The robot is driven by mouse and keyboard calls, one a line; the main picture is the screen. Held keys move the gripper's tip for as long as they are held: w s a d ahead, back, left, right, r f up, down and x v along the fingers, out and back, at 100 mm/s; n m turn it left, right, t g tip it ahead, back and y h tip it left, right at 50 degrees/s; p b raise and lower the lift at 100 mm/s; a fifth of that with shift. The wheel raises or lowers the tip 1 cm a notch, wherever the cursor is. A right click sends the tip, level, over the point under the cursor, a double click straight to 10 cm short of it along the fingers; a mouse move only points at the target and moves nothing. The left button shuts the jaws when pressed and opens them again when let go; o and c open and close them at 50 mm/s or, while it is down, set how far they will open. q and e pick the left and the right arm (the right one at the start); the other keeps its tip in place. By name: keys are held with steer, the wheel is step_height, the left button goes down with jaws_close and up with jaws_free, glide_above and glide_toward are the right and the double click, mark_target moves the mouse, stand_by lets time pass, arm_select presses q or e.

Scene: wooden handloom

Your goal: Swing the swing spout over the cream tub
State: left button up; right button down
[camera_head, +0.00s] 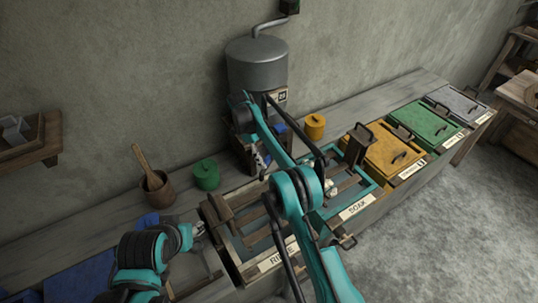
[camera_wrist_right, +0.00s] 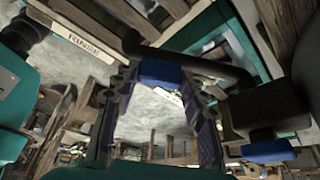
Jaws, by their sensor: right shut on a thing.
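My right gripper (camera_head: 262,158) is below the grey metal tank, in front of its stand. In the right wrist view its two dark fingers (camera_wrist_right: 160,110) are shut on a blue grip (camera_wrist_right: 160,73) on a dark bar (camera_wrist_right: 205,66), which looks like the swing spout. My arm hides most of the spout in the head view. The pale tan-edged tub marked RINSE (camera_head: 236,262) lies in front; it may be the cream tub. The teal-rimmed tub marked SOAK (camera_head: 358,207) is right of it. My left gripper (camera_head: 199,230) is beside the RINSE tub's left edge; its jaws are too small to read.
The grey tank (camera_head: 256,66) stands at the back wall. A green pot (camera_head: 206,176), a brown mortar-like pot (camera_head: 158,190) and a yellow pot (camera_head: 315,125) stand on the counter. Yellow (camera_head: 385,153), green (camera_head: 424,124) and grey (camera_head: 455,101) lidded bins line the right.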

arm_select(q)
steer(key=shift+w+a+r, duration=0.2)
steer(key=shift+a, duration=0.1)
arm_select(e)
steer(key=shift+w+a+m, duration=0.25)
steer(key=shift+a+m, duration=0.15)
steer(key=c, duration=1.2)
jaws_free()
arm_select(q)
steer(key=shift+a, duration=0.1)
arm_select(e)
steer(key=o, duration=0.4)
steer(key=shift+w+a, duration=0.1)
steer(key=shift+c, duration=0.2)
step_height(320, 180, up, 10)
